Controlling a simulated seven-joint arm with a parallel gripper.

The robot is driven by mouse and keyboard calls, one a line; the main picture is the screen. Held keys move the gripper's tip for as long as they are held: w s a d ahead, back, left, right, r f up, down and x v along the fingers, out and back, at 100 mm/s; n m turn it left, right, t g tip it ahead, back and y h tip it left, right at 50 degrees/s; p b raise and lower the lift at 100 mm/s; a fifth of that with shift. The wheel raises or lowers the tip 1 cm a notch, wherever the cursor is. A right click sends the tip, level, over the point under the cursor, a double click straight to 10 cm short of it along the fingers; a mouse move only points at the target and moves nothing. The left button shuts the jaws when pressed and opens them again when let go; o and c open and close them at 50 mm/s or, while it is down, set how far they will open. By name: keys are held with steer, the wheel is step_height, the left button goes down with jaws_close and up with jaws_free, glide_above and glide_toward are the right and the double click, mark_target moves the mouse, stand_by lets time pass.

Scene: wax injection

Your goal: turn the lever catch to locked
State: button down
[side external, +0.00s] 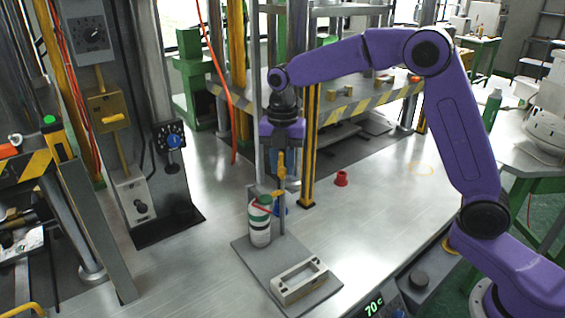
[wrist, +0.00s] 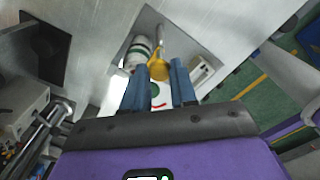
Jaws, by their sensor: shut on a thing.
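My gripper (side external: 281,160) points down over the grey base plate in the side view. Its blue fingers also show in the wrist view (wrist: 159,86), shut on a yellow piece (wrist: 158,68). That piece sits at the upper part of a thin upright post (side external: 282,217). I take it for the lever catch, but its shape and angle are partly hidden by the fingers. Between the fingers in the wrist view is a white patch (wrist: 157,95) with red and green marks. Whether the catch reads locked cannot be told.
A white canister with a green cap (side external: 260,225) stands left of the post, close to it. A pale rectangular block (side external: 299,280) lies on the base plate (side external: 252,254) in front. A small red part (side external: 341,178) stands behind right. A yellow-black striped post (side external: 309,150) rises close by my gripper.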

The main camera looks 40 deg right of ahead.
steer(key=shift+r, duration=0.15)
steer(key=c, duration=0.9)
jaws_free()
step_height(320, 180, up, 17)
steer(key=shift+r, duration=0.15)
steer(key=shift+s, duration=0.1)
stand_by(0.3)
